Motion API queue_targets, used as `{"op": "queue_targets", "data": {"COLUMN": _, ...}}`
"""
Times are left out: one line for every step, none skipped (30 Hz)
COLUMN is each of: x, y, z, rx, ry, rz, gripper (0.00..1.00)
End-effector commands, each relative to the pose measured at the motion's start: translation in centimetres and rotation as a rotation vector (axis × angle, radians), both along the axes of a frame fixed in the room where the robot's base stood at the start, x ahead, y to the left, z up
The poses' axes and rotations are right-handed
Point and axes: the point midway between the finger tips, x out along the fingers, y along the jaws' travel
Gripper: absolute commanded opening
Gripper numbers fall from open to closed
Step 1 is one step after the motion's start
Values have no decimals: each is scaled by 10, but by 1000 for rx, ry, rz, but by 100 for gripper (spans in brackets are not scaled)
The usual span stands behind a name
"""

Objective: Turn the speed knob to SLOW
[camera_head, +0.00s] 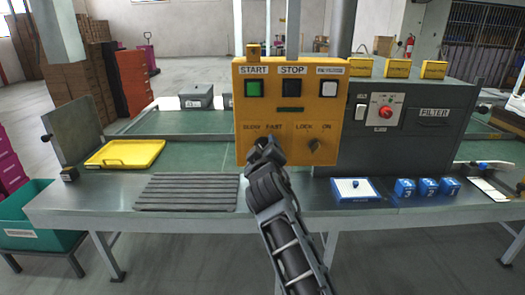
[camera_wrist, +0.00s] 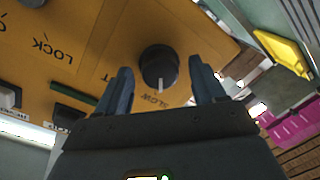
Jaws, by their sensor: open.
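The speed knob (camera_wrist: 159,66) is a round dark knob on the yellow control panel (camera_head: 290,112). In the wrist view its white mark points down toward the SLOW lettering (camera_wrist: 155,99). The FAST lettering is mostly hidden behind a finger there. In the head view my gripper (camera_head: 264,146) is in front of the panel's lower left and hides the knob. In the wrist view my gripper (camera_wrist: 160,68) is open, with one finger on each side of the knob. A gap shows on both sides; I cannot tell whether the fingers touch the panel.
A LOCK/ON knob (camera_head: 314,145) is right of my gripper. Green START (camera_head: 254,89), black STOP (camera_head: 291,89) and white (camera_head: 329,89) buttons are above. A red button (camera_head: 385,112) is on the grey cabinet. A yellow tray (camera_head: 125,154) and ribbed mat (camera_head: 187,191) lie left.

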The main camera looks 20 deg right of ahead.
Motion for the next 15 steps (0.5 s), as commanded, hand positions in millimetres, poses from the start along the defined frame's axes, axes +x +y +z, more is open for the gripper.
{"op": "queue_targets", "data": {"x": -5, "y": 2, "z": -1, "rx": 0, "ry": 0, "rz": 1, "gripper": 69}}
{"op": "queue_targets", "data": {"x": -9, "y": 3, "z": -1, "rx": 0, "ry": 0, "rz": 1, "gripper": 69}}
{"op": "queue_targets", "data": {"x": -14, "y": 5, "z": -1, "rx": 0, "ry": -1, "rz": 2, "gripper": 69}}
{"op": "queue_targets", "data": {"x": -18, "y": 6, "z": 0, "rx": 0, "ry": -1, "rz": 2, "gripper": 69}}
{"op": "queue_targets", "data": {"x": -23, "y": 8, "z": 0, "rx": 0, "ry": -1, "rz": 2, "gripper": 69}}
{"op": "queue_targets", "data": {"x": -29, "y": 10, "z": 0, "rx": -1, "ry": -1, "rz": 3, "gripper": 69}}
{"op": "queue_targets", "data": {"x": -34, "y": 11, "z": 1, "rx": -1, "ry": -1, "rz": 3, "gripper": 69}}
{"op": "queue_targets", "data": {"x": -39, "y": 13, "z": 1, "rx": -2, "ry": 0, "rz": 2, "gripper": 69}}
{"op": "queue_targets", "data": {"x": -44, "y": 15, "z": 1, "rx": -2, "ry": 0, "rz": 4, "gripper": 69}}
{"op": "queue_targets", "data": {"x": -48, "y": 16, "z": 2, "rx": -1, "ry": -2, "rz": 4, "gripper": 69}}
{"op": "queue_targets", "data": {"x": -52, "y": 17, "z": 2, "rx": -2, "ry": 0, "rz": 4, "gripper": 69}}
{"op": "queue_targets", "data": {"x": -57, "y": 19, "z": 3, "rx": -2, "ry": 0, "rz": 4, "gripper": 69}}
{"op": "queue_targets", "data": {"x": -60, "y": 19, "z": 3, "rx": -2, "ry": -1, "rz": 4, "gripper": 69}}
{"op": "queue_targets", "data": {"x": -62, "y": 20, "z": 4, "rx": -1, "ry": -2, "rz": 4, "gripper": 69}}
{"op": "queue_targets", "data": {"x": -65, "y": 21, "z": 4, "rx": -1, "ry": -2, "rz": 4, "gripper": 69}}
